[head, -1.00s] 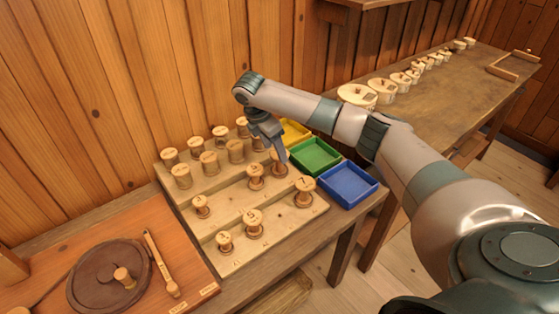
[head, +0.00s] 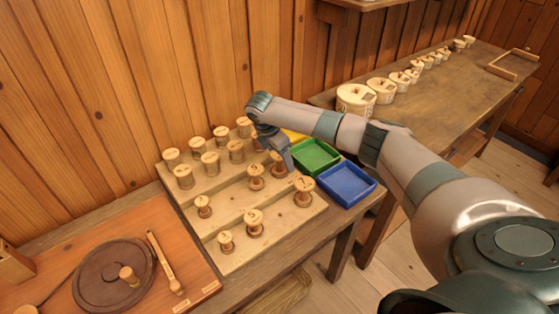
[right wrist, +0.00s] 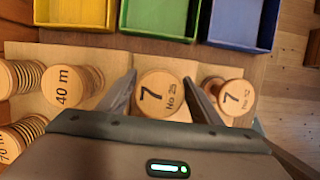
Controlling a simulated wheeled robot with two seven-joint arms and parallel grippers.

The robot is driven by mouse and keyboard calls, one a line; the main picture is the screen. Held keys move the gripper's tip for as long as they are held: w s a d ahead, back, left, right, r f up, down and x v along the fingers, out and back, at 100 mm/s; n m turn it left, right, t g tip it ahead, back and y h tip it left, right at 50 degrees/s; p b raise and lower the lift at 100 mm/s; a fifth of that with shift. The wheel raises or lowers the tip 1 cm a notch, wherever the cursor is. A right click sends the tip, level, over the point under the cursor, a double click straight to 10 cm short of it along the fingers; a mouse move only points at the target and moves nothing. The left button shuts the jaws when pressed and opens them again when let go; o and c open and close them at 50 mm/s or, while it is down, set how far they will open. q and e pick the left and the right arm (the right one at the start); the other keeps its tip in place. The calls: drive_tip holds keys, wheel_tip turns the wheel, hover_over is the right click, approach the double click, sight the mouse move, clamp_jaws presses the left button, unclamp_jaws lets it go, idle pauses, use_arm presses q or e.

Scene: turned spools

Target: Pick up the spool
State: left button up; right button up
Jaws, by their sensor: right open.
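A wooden spool marked "7 No 25" (right wrist: 160,92) stands upright between the spread fingers of my right gripper (right wrist: 163,97) in the right wrist view. In the head view that spool (head: 277,168) is partly hidden by the right gripper (head: 284,160). The right gripper is open, with one finger on each side of the spool's top; contact cannot be told. A smaller spool marked "7" (right wrist: 237,97) stands just right of the fingers, and one marked "40 m" (right wrist: 70,86) stands to the left. My left gripper is not in view.
The stepped wooden board (head: 235,262) holds several other spools in rows. Yellow (head: 293,136), green (head: 315,158) and blue (head: 347,184) trays stand along its right side. A dark disc with a peg (head: 112,272) lies at the left front.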

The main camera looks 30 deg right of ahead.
drive_tip(key=shift+x, duration=0.9)
drive_tip(key=c, duration=0.9)
drive_tip(key=shift+o, duration=0.2)
